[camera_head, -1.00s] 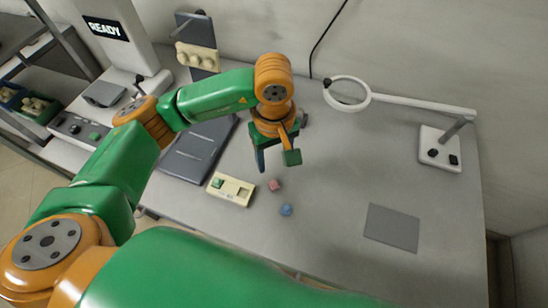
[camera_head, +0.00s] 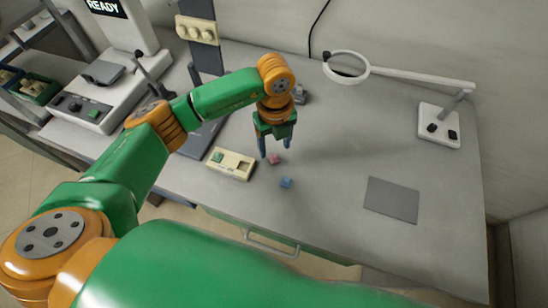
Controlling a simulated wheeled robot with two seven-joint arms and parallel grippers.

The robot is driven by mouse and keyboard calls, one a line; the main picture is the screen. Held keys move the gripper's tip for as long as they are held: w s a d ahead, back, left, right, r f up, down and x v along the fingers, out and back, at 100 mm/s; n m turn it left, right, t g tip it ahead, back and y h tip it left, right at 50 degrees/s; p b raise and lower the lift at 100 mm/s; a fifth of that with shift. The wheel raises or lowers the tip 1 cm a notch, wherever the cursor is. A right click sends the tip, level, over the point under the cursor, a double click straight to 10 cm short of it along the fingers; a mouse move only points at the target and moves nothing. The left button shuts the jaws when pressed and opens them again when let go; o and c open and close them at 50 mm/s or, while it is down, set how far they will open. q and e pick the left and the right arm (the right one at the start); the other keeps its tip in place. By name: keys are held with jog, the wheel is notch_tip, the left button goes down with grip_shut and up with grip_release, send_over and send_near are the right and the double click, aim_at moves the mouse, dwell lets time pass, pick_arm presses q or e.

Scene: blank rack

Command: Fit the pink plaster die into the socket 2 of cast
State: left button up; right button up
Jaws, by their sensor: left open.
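The pink plaster die (camera_head: 274,159) lies on the grey bench, to the right of the cast. The cast (camera_head: 236,170) is a cream block with a green piece (camera_head: 217,157) at its left end and a recess in its right part; socket numbers are too small to read. My left gripper (camera_head: 275,150) is open, pointing down, with its fingertips close around the pink die in the picture. I cannot tell whether they touch it or are above it. My right gripper is not in view.
A blue die (camera_head: 287,183) lies just in front of the pink one. A flat grey pad (camera_head: 392,199) lies to the right. A magnifier lamp (camera_head: 440,125) stands at the back right. A machine marked READY (camera_head: 122,45) stands at the left. Mid-right bench is clear.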

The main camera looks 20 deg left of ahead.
aim_at(274, 159)
pick_arm(q)
jog(key=f, duration=0.4)
jog(key=shift+a+f+p, duration=0.15)
jog(key=shift+a+p, duration=0.05)
jog(key=shift+p, duration=0.1)
grip_shut()
